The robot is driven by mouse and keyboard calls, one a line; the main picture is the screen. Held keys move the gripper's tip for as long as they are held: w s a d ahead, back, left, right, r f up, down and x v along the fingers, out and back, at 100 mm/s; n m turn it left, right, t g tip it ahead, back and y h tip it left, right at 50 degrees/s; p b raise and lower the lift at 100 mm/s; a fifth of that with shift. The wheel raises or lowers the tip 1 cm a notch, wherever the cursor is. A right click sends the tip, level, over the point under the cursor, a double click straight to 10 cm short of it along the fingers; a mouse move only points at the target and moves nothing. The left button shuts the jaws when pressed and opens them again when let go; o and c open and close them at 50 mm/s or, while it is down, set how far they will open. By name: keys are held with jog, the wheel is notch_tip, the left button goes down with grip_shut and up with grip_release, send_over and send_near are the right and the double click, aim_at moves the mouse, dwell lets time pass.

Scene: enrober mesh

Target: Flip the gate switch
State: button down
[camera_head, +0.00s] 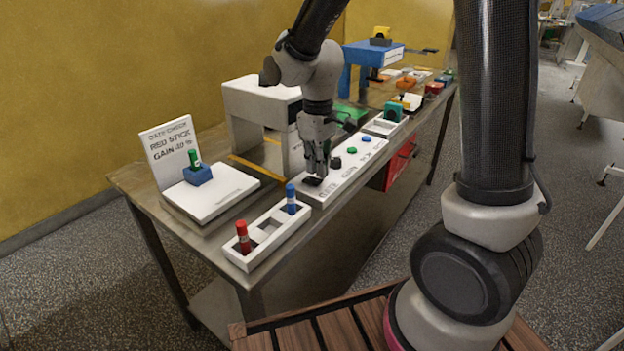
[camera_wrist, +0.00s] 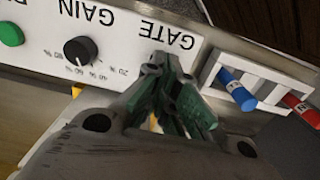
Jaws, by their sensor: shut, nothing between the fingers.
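The white control panel (camera_head: 338,183) lies on the bench and carries the word GATE (camera_wrist: 175,38) at its near end. My gripper (camera_head: 316,175) is shut and empty, pointing down at that end. In the wrist view, its fingertips (camera_wrist: 164,62) are together just beside the GATE lettering. A small dark patch (camera_head: 311,182) shows on the panel by the fingertips and may be the gate switch. The fingers hide most of that spot, so I cannot tell the switch's position or whether I touch it.
Along the panel are a dark gain knob (camera_wrist: 80,50), a green button (camera_head: 351,150) and a blue button (camera_head: 366,138). A white tray (camera_head: 262,253) nearby holds red and blue sticks. A sign (camera_head: 170,150) reads "RED STICK GAIN 40 %". A white arch (camera_head: 262,95) stands behind my gripper.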

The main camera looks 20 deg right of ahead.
aim_at(317, 181)
jog(key=shift+f, duration=1.1)
dwell(0.6)
jog(key=shift+r, duration=3.5)
